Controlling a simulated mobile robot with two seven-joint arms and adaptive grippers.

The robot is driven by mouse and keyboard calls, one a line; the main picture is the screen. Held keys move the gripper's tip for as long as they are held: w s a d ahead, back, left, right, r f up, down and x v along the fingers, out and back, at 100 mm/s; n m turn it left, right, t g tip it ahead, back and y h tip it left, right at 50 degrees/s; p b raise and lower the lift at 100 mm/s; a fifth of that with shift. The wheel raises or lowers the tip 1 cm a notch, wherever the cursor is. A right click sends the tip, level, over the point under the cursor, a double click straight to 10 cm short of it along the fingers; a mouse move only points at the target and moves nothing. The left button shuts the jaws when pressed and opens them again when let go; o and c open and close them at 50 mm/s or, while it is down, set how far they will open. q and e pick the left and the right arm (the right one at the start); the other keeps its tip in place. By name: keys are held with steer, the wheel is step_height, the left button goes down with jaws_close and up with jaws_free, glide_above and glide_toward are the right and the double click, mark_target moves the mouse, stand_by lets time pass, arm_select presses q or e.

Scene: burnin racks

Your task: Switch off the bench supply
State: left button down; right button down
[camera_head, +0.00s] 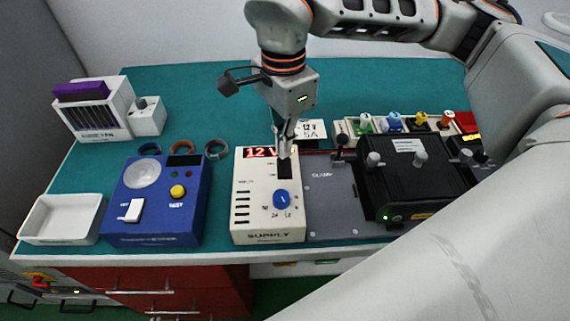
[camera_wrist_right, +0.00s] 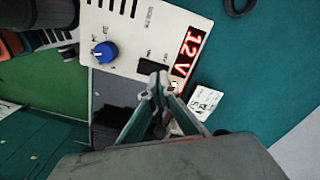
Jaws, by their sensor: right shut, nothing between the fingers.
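The bench supply (camera_head: 260,222) is a white box marked SUPPLY, standing on the green bench near its front edge. Its red display (camera_head: 261,152) is lit and reads 12 V. A black rocker switch (camera_head: 284,168) sits below the display and a blue knob (camera_head: 282,199) lower down. My right gripper (camera_head: 285,152) is shut and empty, its fingertips pointing down beside the display and just above the switch. In the right wrist view the shut fingertips (camera_wrist_right: 155,80) are close to the switch (camera_wrist_right: 151,70); I cannot tell whether they touch it. My left gripper is not in view.
A blue tester (camera_head: 155,205) and a white tray (camera_head: 62,220) stand left of the supply. A grey clamp plate (camera_head: 332,212) with a black device (camera_head: 410,180) is directly right. A white rack (camera_head: 95,112) stands at the back left. The green bench behind is mostly clear.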

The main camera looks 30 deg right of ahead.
mark_target(284, 160)
steer(key=shift+f, duration=0.2)
steer(key=shift+f+b, duration=0.55)
steer(key=shift+f, duration=0.35)
stand_by(0.6)
steer(key=shift+r, duration=0.15)
steer(key=shift+r+p, duration=1.3)
steer(key=shift+r, duration=0.5)
steer(key=shift+r+p, duration=1.1)
steer(key=shift+r, duration=0.55)
steer(key=shift+f, duration=0.1)
